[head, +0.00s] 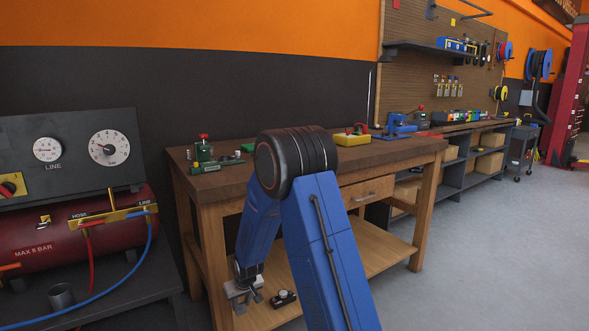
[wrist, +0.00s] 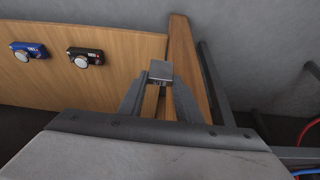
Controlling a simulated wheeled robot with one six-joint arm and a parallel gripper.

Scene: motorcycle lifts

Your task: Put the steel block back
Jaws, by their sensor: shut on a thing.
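The steel block (wrist: 160,71) is a small grey block with faint marks on its side. In the wrist view my gripper (wrist: 160,86) is shut on it, the block sitting between the fingertips. In the head view my gripper (head: 242,293) hangs low at the near left of the wooden workbench (head: 232,184), by the end of its lower shelf (head: 345,277). In the wrist view the block appears beside a wooden leg, off the edge of the shelf. I cannot tell its height above the floor.
A black gauge (head: 284,298) lies on the lower shelf; the wrist view also shows a blue gauge (wrist: 28,51). A red compressor tank (head: 75,235) with red and blue hoses stands at left. Green and yellow tools lie on the benchtop. The floor at right is clear.

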